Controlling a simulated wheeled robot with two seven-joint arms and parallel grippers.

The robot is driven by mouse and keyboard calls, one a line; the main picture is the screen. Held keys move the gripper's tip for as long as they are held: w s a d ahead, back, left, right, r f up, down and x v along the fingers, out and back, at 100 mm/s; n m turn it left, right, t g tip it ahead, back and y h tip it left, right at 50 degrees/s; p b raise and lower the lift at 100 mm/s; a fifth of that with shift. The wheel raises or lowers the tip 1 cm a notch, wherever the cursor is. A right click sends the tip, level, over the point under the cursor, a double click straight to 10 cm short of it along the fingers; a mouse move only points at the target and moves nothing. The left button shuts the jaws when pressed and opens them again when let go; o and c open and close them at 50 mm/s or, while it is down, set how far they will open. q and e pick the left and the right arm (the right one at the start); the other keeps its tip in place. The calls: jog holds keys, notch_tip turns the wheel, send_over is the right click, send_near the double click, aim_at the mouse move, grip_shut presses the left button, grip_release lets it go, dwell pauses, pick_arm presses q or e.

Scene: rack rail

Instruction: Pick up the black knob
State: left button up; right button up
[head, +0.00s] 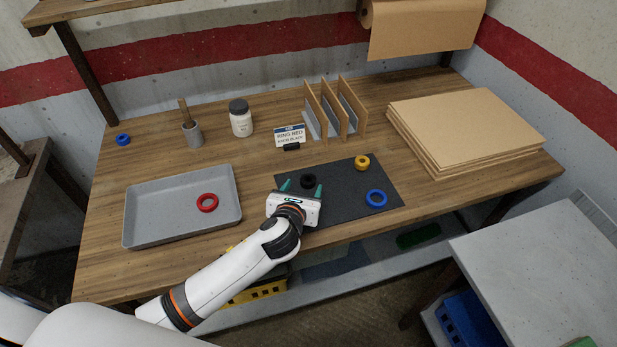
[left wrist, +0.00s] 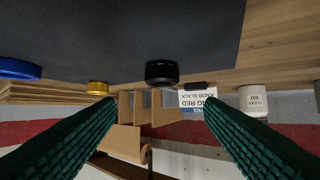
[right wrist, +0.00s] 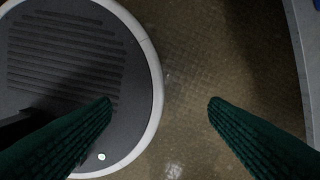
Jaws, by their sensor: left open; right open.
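The black knob (head: 308,181) sits on the dark mat (head: 343,203) near its back left part. My left gripper (head: 302,187) is open, with its green fingertips close to the knob, which shows between and just beyond them. In the left wrist view the knob (left wrist: 161,73) appears upside down between the open fingers (left wrist: 158,107), and nothing is held. My right gripper (right wrist: 160,102) is open and empty over the floor, seen only in the right wrist view.
A yellow ring (head: 362,162) and a blue ring (head: 376,198) lie on the mat. A red ring (head: 207,203) lies in the grey tray (head: 150,232). A label card (head: 290,137), wooden dividers (head: 337,110), a white jar (head: 241,120) and cardboard sheets (head: 465,125) stand around.

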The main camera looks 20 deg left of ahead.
aim_at(308, 179)
pick_arm(q)
jog(key=x, duration=0.2)
jog(key=shift+w+f, duration=0.2)
jog(key=shift+f, duration=0.05)
jog(key=x, duration=0.2)
jog(key=shift+w+a+f, duration=0.1)
jog(key=shift+w+f, duration=0.05)
jog(key=shift+f, duration=0.15)
jog(key=shift+x, duration=1.1)
jog(key=shift+w+f, duration=0.35)
jog(key=c, duration=1.1)
pick_arm(e)
jog(key=shift+w+r, duration=0.15)
jog(key=shift+w, duration=0.3)
